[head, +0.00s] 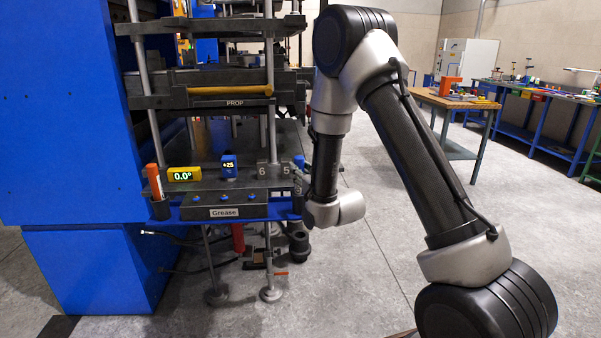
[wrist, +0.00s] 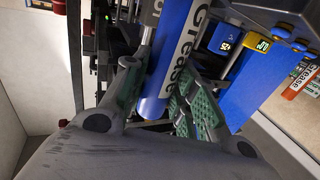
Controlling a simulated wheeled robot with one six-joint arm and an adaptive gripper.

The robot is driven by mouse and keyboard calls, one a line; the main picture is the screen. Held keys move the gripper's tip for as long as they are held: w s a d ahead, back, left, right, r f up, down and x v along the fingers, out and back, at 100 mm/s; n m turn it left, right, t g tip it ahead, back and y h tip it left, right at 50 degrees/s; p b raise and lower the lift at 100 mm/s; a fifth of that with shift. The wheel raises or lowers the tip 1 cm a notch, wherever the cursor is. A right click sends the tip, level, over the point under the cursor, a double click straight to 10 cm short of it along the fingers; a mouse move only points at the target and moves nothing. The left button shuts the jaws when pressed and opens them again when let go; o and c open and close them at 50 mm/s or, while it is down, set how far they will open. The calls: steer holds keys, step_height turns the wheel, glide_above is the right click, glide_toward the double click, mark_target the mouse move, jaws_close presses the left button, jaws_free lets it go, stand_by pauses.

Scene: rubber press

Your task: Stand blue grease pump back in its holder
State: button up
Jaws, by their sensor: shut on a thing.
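A blue grease pump (wrist: 172,62) with a white "Grease" label lies between the green-padded fingers of my gripper (wrist: 160,96) in the wrist view. My gripper is shut on its body, and the pump appears slanted in that view. In the head view a small blue part (head: 299,164), probably the pump, shows beside my arm at the right end of the press shelf. My fingers cannot be made out clearly there. A plate marked "Grease" (head: 225,212) is on the shelf front. I cannot tell which opening is the pump's holder.
A dark cup (head: 160,208) with an orange tube (head: 154,181) stands at the shelf's left end. A yellow display (head: 184,174) and a blue gauge (head: 228,167) sit on the shelf. The PROP bar (head: 230,91) crosses above. Open floor lies to the right.

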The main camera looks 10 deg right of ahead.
steer(key=shift+f, duration=0.1)
steer(key=shift+f, duration=0.15)
steer(key=o, duration=1)
